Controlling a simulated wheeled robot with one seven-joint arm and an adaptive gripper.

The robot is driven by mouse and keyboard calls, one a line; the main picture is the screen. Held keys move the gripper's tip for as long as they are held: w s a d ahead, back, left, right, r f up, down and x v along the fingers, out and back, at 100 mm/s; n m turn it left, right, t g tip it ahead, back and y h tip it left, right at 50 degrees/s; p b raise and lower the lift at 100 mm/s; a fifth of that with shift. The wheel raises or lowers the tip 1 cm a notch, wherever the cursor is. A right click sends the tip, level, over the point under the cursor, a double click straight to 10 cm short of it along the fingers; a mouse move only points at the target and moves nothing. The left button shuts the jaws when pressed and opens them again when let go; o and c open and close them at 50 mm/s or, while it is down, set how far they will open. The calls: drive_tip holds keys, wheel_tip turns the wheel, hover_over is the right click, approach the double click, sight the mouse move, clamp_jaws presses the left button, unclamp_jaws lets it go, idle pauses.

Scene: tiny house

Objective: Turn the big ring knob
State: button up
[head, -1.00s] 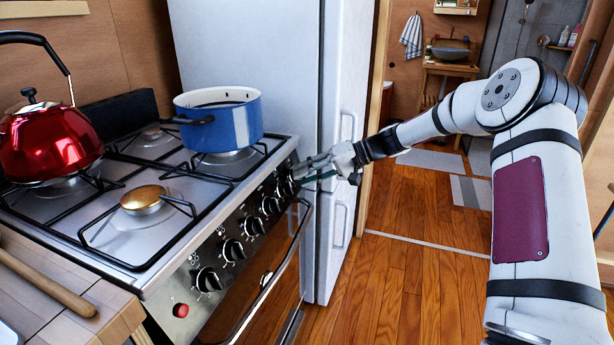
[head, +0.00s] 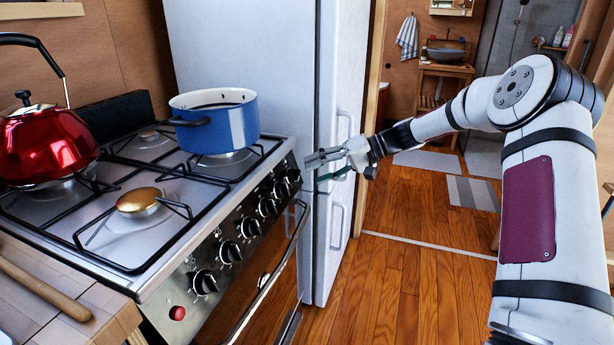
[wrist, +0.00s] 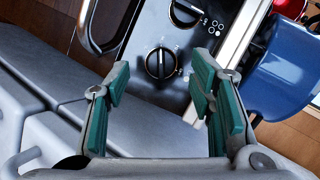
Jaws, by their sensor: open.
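The stove's front panel (head: 186,270) carries a row of several black round knobs with a pointer bar. No readable label shows which one is the big ring knob. In the wrist view one knob (wrist: 160,63) lies beyond and between my fingertips, its pointer bar roughly upright in the picture. A second knob (wrist: 185,13) sits above it, partly cut off. My gripper (head: 316,167), with green finger pads, is open and empty, off the far right end of the panel. It also shows open in the wrist view (wrist: 160,72), touching no knob.
A blue pot (head: 230,128) stands on the back right burner and a red kettle (head: 45,146) on the left. An oven handle (head: 268,290) runs below the knobs. A white fridge (head: 265,50) stands beside the stove. The wooden floor (head: 390,300) in front is clear.

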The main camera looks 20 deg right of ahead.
drive_tip(key=v, duration=0.7)
drive_tip(key=shift+d, duration=0.2)
drive_tip(key=shift+s+r, duration=0.1)
